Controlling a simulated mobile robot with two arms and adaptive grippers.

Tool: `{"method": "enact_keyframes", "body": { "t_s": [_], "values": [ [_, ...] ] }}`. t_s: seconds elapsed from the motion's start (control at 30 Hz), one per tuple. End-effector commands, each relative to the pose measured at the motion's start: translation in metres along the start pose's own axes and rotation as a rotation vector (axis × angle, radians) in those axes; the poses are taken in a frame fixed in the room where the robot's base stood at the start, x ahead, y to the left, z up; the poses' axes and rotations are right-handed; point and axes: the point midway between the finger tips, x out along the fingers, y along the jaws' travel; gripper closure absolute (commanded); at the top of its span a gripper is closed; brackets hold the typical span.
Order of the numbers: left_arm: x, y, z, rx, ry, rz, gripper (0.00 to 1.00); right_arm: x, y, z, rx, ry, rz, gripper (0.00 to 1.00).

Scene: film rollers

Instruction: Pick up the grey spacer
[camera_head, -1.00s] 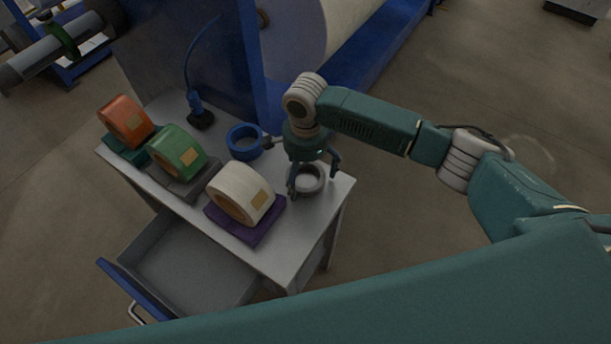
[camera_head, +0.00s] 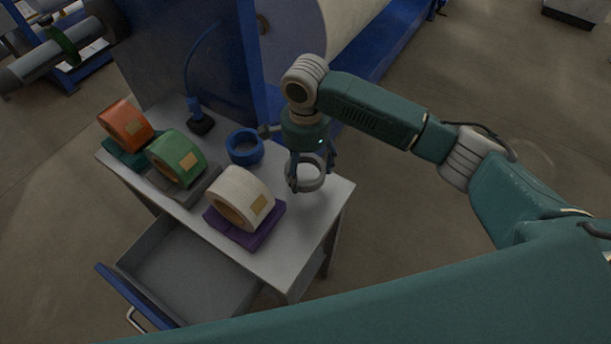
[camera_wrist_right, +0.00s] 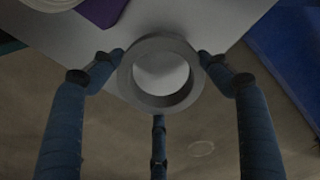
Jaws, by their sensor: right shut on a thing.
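The grey spacer (camera_head: 306,186) is a short, thick ring with an open middle. My right gripper (camera_head: 309,170) is shut on it above the right end of the cabinet top, its fingers on either side of the ring. In the right wrist view the spacer (camera_wrist_right: 160,99) sits between the blue fingertips of my right gripper (camera_wrist_right: 162,65), with a third finger below it. The pale cabinet top shows through the ring's hole. My left gripper is not in view.
An open drawer (camera_head: 190,262) juts out at the front. A blue machine frame stands behind.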

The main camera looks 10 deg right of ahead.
Motion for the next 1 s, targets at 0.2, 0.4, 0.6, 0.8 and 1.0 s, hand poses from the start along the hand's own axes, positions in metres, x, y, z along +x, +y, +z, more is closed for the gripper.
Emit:
{"method": "enact_keyframes", "body": {
  "t_s": [0.2, 0.4, 0.6, 0.8, 1.0],
  "values": [
    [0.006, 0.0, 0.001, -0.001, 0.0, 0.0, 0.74, -0.058, -0.002, 0.001, -0.002, -0.001, -0.006, 0.53],
    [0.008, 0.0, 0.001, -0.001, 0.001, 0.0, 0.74, -0.106, -0.001, 0.0, -0.001, 0.0, -0.005, 0.53],
    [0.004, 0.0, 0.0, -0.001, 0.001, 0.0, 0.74, -0.138, -0.001, -0.001, -0.001, 0.002, -0.003, 0.53],
    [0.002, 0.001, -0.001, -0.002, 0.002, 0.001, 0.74, -0.151, -0.001, 0.0, 0.0, 0.0, -0.001, 0.53],
    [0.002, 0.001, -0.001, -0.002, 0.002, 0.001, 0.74, -0.152, 0.001, 0.0, -0.007, -0.001, -0.001, 0.53]
  ]
}}
